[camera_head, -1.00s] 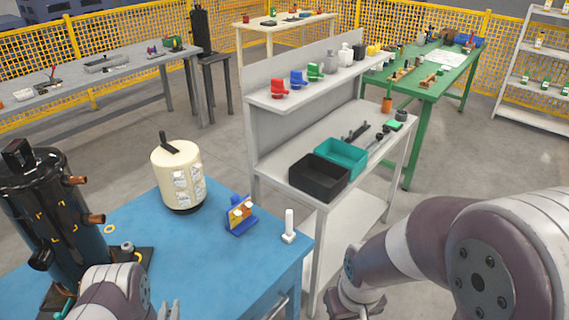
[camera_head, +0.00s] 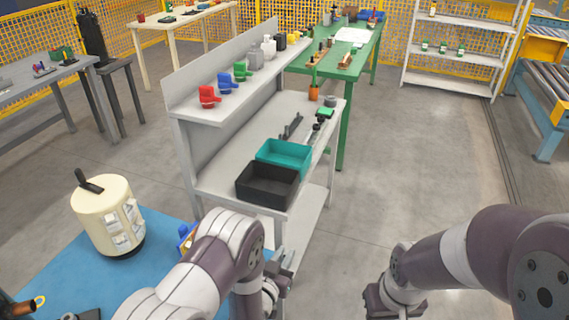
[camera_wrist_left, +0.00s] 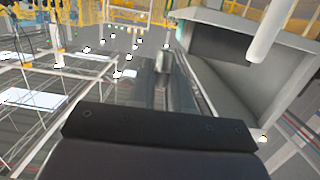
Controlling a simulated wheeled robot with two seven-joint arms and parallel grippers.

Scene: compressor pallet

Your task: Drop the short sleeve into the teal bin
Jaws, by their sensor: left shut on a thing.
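The teal bin (camera_head: 284,154) stands on the lower deck of the grey bench, behind a black bin, and looks empty. My left gripper (camera_head: 284,268) is in front of the bench's near end, below and short of the bins. It is shut on a small piece, which I take as the short sleeve; the head view barely shows it. In the left wrist view a small grey cylinder (camera_wrist_left: 163,64) shows past the dark gripper body. My right gripper (camera_head: 380,302) hangs at the lower right, apart from everything; its jaws are unclear.
The black bin (camera_head: 267,185) sits at the bench's near edge. The bench's upper shelf (camera_head: 222,109) holds red, blue and green parts. A blue table (camera_head: 165,235) with a cream canister (camera_head: 108,217) is at the lower left. Open floor lies right of the bench.

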